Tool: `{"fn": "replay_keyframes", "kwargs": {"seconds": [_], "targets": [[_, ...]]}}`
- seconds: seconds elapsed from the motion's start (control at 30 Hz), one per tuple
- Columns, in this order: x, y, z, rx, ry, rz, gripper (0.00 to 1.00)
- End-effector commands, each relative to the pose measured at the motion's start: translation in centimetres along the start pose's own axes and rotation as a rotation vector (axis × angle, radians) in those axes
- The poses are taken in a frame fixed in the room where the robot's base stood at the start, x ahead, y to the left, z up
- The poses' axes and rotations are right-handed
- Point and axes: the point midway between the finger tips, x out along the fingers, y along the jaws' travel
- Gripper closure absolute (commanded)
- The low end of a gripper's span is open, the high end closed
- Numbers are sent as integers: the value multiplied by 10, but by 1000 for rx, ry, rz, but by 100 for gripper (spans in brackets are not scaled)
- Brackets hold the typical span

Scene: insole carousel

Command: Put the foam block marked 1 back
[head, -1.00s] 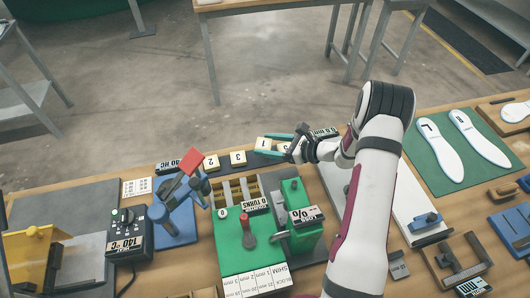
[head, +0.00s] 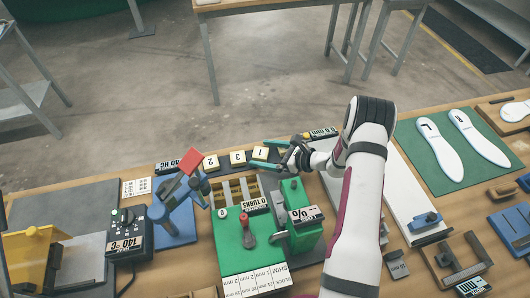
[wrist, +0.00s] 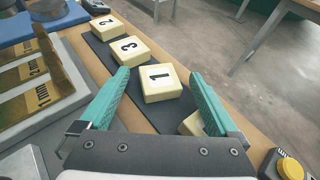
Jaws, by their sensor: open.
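The foam block marked 1 (head: 261,154) is a pale yellow square block on a dark strip (wrist: 108,62) at the far edge of the bench. In the wrist view, block 1 (wrist: 160,77) lies ahead of and between my two teal fingers. My gripper (head: 258,152) is open and empty, with its fingers on either side of block 1 in the picture. I cannot tell whether the fingers touch it or how far above the strip they are.
Block 3 (wrist: 129,47) and block 2 (wrist: 102,23) stand on the same strip beyond block 1. Another block (wrist: 193,123) is partly hidden by my right finger. A rack with yellow slots (head: 237,189) stands in front of the strip, beside a green machine (head: 297,206).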

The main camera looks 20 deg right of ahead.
Motion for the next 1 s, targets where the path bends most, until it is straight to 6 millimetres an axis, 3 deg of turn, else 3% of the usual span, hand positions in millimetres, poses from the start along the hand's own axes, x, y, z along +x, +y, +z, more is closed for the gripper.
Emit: {"fn": "replay_keyframes", "kwargs": {"seconds": [0.13, 0.23, 0.7, 1.0], "targets": [[-1, 0, 3, 0, 0, 0, 2], [-15, -1, 3, 1, 1, -3, 2], [-112, -1, 3, 1, -1, -3, 2], [-122, 0, 3, 0, 0, 1, 2]]}}
